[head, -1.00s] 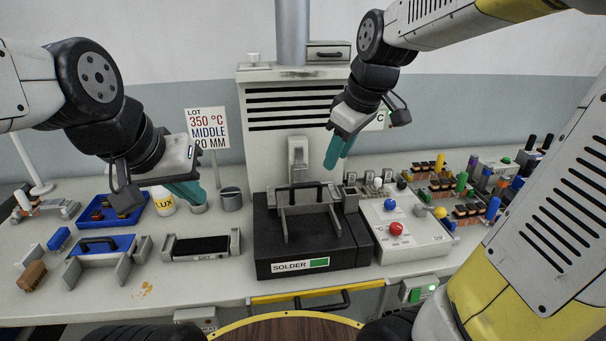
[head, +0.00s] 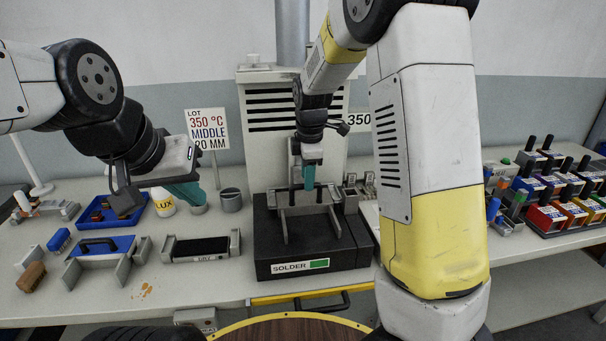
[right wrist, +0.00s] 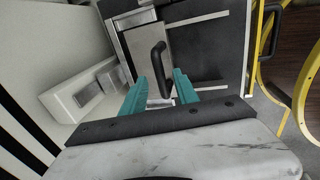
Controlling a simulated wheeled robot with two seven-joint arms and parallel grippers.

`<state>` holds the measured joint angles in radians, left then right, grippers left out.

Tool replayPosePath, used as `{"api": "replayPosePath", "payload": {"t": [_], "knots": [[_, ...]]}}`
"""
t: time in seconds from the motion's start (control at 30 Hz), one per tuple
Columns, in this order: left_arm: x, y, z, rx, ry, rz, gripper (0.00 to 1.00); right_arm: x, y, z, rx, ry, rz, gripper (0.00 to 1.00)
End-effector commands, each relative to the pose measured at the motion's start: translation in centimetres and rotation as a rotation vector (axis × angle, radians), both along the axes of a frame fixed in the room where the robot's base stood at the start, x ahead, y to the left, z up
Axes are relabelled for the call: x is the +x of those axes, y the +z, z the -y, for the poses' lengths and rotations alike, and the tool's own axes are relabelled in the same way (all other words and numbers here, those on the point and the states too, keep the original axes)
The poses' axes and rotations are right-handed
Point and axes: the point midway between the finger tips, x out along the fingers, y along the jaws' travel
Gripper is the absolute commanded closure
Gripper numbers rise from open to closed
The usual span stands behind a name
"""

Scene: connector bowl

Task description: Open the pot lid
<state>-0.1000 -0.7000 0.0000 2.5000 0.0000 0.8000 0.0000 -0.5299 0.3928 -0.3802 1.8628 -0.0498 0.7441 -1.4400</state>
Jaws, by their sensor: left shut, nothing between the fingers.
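The solder pot (head: 311,258) is a black box labelled SOLDER at the centre of the bench. Its lid carries a black bar handle (head: 284,188), which also shows in the right wrist view (right wrist: 158,62). My right gripper (head: 308,180) is above the lid at the handle, fingers pointing down. In the right wrist view its teal fingers (right wrist: 160,86) are spread, with the handle between and just beyond the tips. I cannot tell whether they touch it.
A metal tray with a dark insert (head: 202,246) and a blue block in a stand (head: 104,248) lie on the left of the bench. A grey cup (head: 231,200) stands beside the pot. Coloured connector racks (head: 560,205) stand at the right. My right arm hides the right-middle bench.

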Motion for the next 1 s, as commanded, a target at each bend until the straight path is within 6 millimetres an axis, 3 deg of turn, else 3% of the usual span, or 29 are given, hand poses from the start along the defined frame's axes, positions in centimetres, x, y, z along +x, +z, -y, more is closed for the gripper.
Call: {"api": "replayPosePath", "payload": {"t": [0.13, 0.4, 0.43, 0.6, 1.0], "knots": [[0.00, 0.00, 0.00, 0.000, 0.000, 0.000, 1.00, 0.19, -1.21, 0.04, -0.001, 0.000, -0.001, 0.64], [0.00, 0.00, 0.00, 0.000, 0.000, 0.000, 1.00, 0.24, -1.38, 0.03, 0.000, -0.001, 0.000, 0.64], [0.00, 0.00, 0.00, 0.000, 0.000, 0.000, 1.00, 0.24, -1.38, 0.03, 0.000, -0.001, 0.000, 0.66], [0.00, 0.00, 0.00, 0.000, 0.000, 0.000, 1.00, 0.23, -1.36, 0.03, 0.000, -0.001, 0.000, 0.99], [0.00, 0.00, 0.00, 0.000, 0.000, 0.000, 1.00, 0.25, -1.34, 0.02, 0.000, -0.001, 0.001, 1.00]]}}
